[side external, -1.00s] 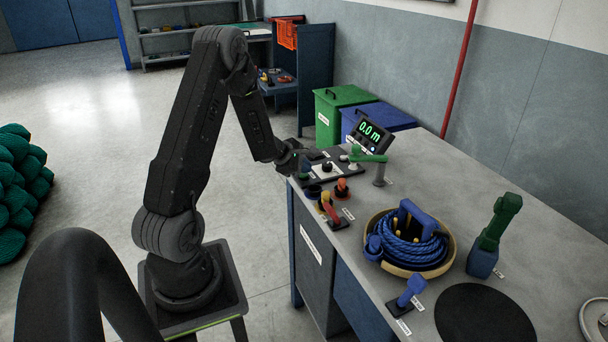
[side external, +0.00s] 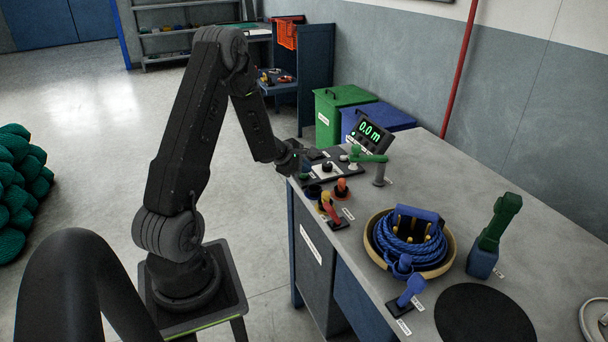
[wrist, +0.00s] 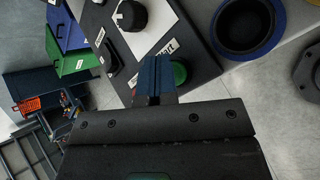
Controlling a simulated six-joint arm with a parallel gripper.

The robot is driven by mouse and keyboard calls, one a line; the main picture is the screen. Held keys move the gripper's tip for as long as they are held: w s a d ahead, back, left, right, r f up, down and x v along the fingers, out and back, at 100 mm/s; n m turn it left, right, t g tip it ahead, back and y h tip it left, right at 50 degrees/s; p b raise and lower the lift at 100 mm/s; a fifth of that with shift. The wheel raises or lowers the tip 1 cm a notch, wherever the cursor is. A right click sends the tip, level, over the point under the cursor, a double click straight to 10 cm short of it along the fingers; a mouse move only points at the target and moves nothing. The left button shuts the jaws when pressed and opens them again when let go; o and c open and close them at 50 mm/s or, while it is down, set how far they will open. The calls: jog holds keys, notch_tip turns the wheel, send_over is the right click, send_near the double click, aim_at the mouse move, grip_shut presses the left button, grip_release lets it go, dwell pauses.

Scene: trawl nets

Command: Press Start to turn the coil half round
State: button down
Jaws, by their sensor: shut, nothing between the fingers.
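The blue rope coil (side external: 408,241) lies in a round tan tray (side external: 447,266) on the bench, with a blue frame (side external: 418,213) at its back and a blue clip (side external: 403,264) at its front. My gripper (side external: 303,172) is shut and empty, low over the control panel (side external: 345,170) at the bench's left edge. In the wrist view my closed fingertips (wrist: 156,66) are at a green button (wrist: 179,73), which they partly hide. Its label beside it is only partly readable. I cannot tell whether the fingers touch the button. A display (side external: 369,132) reads 0.0 m.
A black knob (wrist: 131,15) sits on a white plate beside the green button. A red-handled lever (side external: 332,213), an orange button (side external: 342,186) and a green-handled post (side external: 378,170) stand near the panel. A blue block with a green tool (side external: 485,258) stands right of the tray.

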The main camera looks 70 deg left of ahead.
aim_at(304, 175)
jog(key=shift+r, duration=3.15)
